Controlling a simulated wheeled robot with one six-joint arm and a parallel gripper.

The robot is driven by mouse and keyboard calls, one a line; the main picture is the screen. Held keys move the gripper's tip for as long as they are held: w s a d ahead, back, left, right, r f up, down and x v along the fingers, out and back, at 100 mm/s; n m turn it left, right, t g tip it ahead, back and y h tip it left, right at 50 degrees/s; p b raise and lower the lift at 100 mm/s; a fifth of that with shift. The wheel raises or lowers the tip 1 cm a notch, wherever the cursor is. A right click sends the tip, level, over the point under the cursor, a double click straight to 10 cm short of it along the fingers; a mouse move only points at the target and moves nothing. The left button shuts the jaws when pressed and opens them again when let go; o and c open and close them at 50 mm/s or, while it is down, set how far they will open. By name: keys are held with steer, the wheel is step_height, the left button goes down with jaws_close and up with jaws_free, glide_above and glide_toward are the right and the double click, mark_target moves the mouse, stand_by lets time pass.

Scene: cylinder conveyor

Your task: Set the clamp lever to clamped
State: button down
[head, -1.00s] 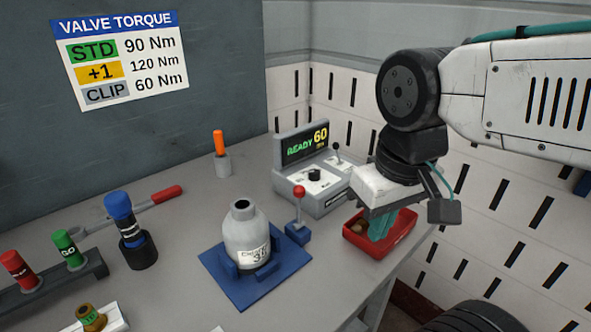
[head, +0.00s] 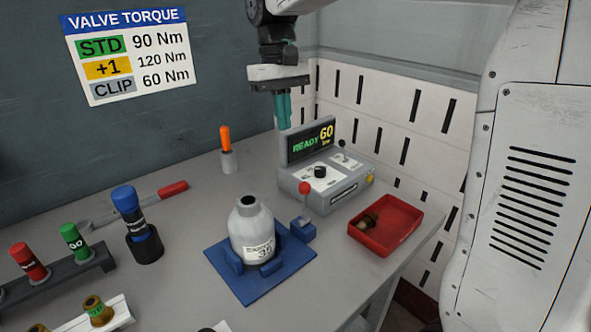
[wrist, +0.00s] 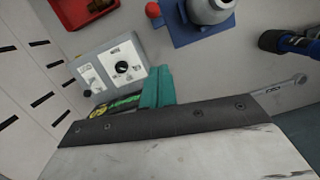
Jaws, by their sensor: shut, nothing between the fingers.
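The clamp lever (head: 305,200) is a short rod with a red ball knob on a blue block, at the right of the blue clamp base (head: 250,288). It stands about upright. In the wrist view its red knob (wrist: 153,9) shows at the top edge. A grey cylinder (head: 252,225) with a label stands upright in the blue base; the wrist view shows part of it (wrist: 208,8). My gripper (head: 284,125) has teal fingers pointing down, shut and empty. It is above and behind the lever, near the control box screen, touching nothing that I can see.
The grey control box (head: 325,180) with a READY 60 screen stands behind the lever. A red tray (head: 386,226) holding a brass part is at right. An orange-handled tool (head: 227,150), a blue-capped tool (head: 136,225) and a red-handled wrench (head: 140,203) stand or lie at left.

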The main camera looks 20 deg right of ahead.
steer(key=shift+w+a, duration=0.1)
steer(key=shift+w, duration=0.2)
steer(key=shift+f, duration=0.1)
glide_toward(304, 204)
step_height(304, 204, down, 3)
steer(key=w, duration=0.3)
steer(key=shift+s+f, duration=0.15)
steer(key=shift+s, duration=0.45)
steer(key=shift+s+a, duration=0.1)
